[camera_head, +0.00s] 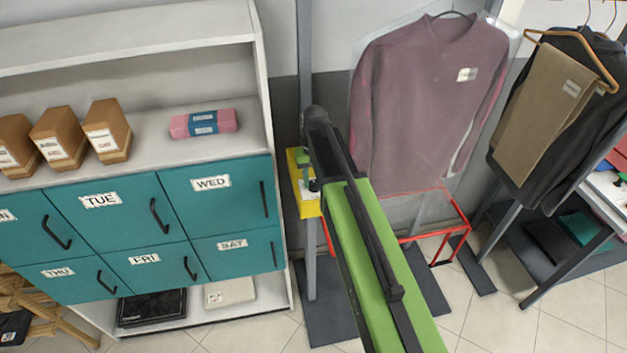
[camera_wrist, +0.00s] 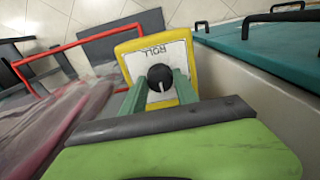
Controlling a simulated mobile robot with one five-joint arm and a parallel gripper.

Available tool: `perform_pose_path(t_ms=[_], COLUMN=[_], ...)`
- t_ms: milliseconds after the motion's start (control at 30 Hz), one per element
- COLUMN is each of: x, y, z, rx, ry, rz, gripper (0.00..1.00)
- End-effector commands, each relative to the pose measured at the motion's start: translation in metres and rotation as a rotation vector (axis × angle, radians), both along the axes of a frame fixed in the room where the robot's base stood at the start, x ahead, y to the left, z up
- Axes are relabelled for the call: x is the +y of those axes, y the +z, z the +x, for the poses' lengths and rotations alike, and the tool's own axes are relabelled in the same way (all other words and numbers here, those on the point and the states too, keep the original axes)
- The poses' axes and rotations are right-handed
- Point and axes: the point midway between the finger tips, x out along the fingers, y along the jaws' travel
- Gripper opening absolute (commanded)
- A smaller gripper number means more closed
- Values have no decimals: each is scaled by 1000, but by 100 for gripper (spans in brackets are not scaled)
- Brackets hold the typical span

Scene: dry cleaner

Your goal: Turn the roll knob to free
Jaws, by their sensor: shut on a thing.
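The roll knob (camera_wrist: 160,77) is a round black knob on a white plate marked ROLL (camera_wrist: 152,58), set in a yellow box. In the wrist view my gripper (camera_wrist: 160,92) is shut on the knob, with one green finger on either side of it. In the head view the yellow box (camera_head: 297,171) stands on a grey post beside the shelf unit, and my gripper (camera_head: 307,184) reaches it from the right. My arm hides part of the box there. I cannot read the knob's setting.
A shelf unit with teal doors (camera_head: 213,205) stands close on the left. A bagged mauve sweater (camera_head: 425,90) hangs to the right above a red frame (camera_head: 467,212). Further right hang dark clothes and tan trousers (camera_head: 545,100). Tiled floor (camera_head: 475,320) shows at the lower right.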

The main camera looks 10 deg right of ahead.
Motion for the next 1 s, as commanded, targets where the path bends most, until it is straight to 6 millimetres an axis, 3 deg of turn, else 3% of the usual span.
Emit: perform_pose_path(t_ms=[600,1000], x=[0,0], y=[0,0], z=[-1,-1], rx=[2,2], ry=[559,765], rz=[0,0], gripper=[0,0])
